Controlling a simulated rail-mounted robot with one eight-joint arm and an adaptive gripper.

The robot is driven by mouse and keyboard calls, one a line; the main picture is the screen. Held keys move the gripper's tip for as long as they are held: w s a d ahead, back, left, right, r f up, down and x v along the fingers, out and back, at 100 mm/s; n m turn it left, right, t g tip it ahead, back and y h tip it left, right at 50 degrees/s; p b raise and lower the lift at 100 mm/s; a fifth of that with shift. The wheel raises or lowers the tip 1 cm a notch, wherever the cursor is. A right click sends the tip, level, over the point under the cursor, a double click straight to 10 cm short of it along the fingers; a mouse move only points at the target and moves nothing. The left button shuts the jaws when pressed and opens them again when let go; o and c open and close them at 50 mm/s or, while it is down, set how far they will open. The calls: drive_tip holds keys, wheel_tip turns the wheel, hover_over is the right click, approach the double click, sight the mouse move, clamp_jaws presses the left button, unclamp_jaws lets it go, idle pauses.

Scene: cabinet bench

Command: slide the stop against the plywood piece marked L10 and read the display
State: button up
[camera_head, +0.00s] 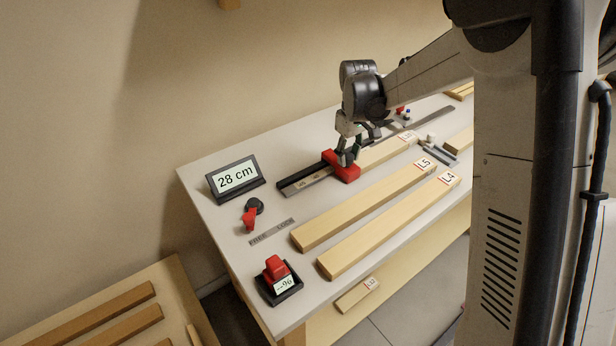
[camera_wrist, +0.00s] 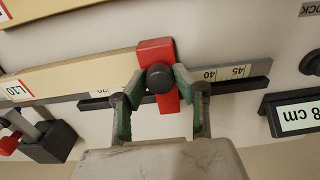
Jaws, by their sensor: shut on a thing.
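The red stop (camera_head: 347,173) sits on the dark measuring rail (camera_head: 294,187). My gripper (camera_head: 347,155) is above it; in the wrist view my gripper (camera_wrist: 160,85) is shut on the stop's black knob (camera_wrist: 160,78). The red stop body (camera_wrist: 155,49) shows on both sides of the knob. The pale plywood piece marked L10 (camera_wrist: 85,77) lies along the rail, its near end at the stop; it looks touching, but a finger partly hides the joint. The display (camera_head: 237,178) reads 28 cm.
A red lever (camera_head: 249,220) stands beside the FREE/LOCK plate (camera_head: 271,231), on the FREE side. Boards L5 (camera_head: 365,207) and L4 (camera_head: 390,225) lie parallel in front. A red-topped device (camera_head: 278,283) showing "--%" stands at the near corner.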

drive_tip(key=o, duration=0.9)
drive_tip(key=shift+r, duration=0.15)
drive_tip(key=shift+r+p, duration=2.15)
drive_tip(key=shift+r, duration=2.2)
drive_tip(key=shift+s+r, duration=0.15)
drive_tip(key=shift+r, duration=0.05)
drive_tip(key=s+d+r+m+t+b, duration=0.1)
drive_tip(key=s+d+r+m+t, duration=0.15)
drive_tip(key=s, duration=0.45)
drive_tip(key=s+d+r+m+t+b, duration=0.15)
drive_tip(key=s+r, duration=0.25)
drive_tip(key=s, duration=0.4)
drive_tip(key=s+d+r+m+t+b, duration=0.1)
drive_tip(key=s+d+r, duration=0.15)
drive_tip(key=s, duration=0.45)
drive_tip(key=s+d+f+m+t+b, duration=0.1)
drive_tip(key=s+f+m+t, duration=0.1)
drive_tip(key=s, duration=0.8)
drive_tip(key=shift+d+f, duration=0.3)
drive_tip(key=shift+f, duration=0.5)
